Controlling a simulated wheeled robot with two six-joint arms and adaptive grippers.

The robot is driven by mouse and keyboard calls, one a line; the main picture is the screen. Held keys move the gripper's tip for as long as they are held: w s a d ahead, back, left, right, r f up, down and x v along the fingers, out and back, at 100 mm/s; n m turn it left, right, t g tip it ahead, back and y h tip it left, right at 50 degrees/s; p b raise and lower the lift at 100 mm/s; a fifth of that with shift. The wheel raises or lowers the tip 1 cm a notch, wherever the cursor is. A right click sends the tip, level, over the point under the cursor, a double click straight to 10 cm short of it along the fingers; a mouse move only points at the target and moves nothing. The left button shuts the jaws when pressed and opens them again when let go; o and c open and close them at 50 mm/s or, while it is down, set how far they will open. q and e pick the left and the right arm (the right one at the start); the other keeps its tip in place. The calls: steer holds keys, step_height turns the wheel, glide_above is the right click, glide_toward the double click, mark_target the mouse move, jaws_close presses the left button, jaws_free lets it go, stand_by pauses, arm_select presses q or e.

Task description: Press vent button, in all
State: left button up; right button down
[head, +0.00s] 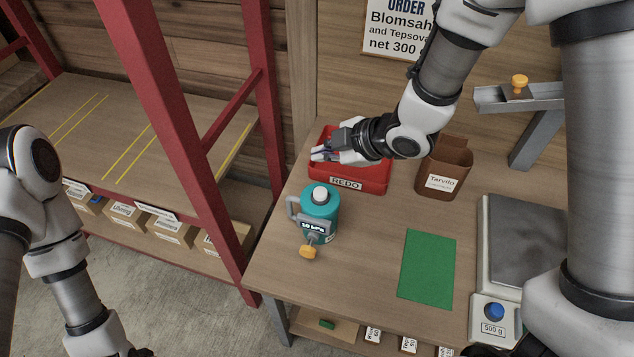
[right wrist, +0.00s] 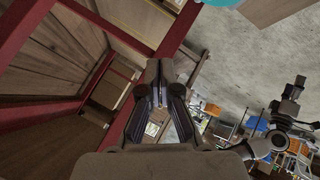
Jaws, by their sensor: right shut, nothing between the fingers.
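A teal pump-like device (head: 320,212) with a white cap (head: 320,193), a grey handle, a small display reading about "10 hPa" and an orange knob (head: 308,252) stands upright on the wooden table. No part is legibly marked as a vent button. Part of a teal thing (right wrist: 245,3) also shows at the top of the right wrist view. My right gripper (head: 318,153) is shut and empty over the red REDO tray (head: 347,184), behind the device and apart from it. It also shows in the right wrist view (right wrist: 160,82). My left arm comes in at the left; its gripper is barely visible.
A brown Tarvilo container (head: 444,175) stands right of the tray. A green mat (head: 427,266) and a scale (head: 494,310) with a blue button lie at front right. A red-framed shelf (head: 192,150) stands left. The table between device and mat is clear.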

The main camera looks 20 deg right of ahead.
steer(key=s, duration=0.3)
steer(key=b, duration=0.4)
glide_above(322, 193)
steer(key=w, duration=0.1)
step_height(322, 193, down, 5)
steer(key=shift+w+f, duration=0.1)
steer(key=shift+f, duration=0.1)
steer(key=s+f+b, duration=0.1)
steer(key=b, duration=0.1)
steer(key=s+f+b, duration=0.1)
steer(key=f+b, duration=0.1)
steer(key=shift+w+f, duration=0.2)
steer(key=shift+f, duration=0.05)
steer(key=shift+w+f, duration=0.2)
steer(key=shift+w, duration=0.25)
steer(key=shift+s+r, duration=0.25)
steer(key=shift+s, duration=0.15)
arm_select(q)
step_height(322, 193, down, 8)
steer(key=shift+s, duration=0.25)
arm_select(e)
steer(key=shift+w+f, duration=0.15)
steer(key=shift+w, duration=0.1)
arm_select(q)
steer(key=shift+s+r, duration=0.15)
arm_select(e)
steer(key=shift+s, duration=0.15)
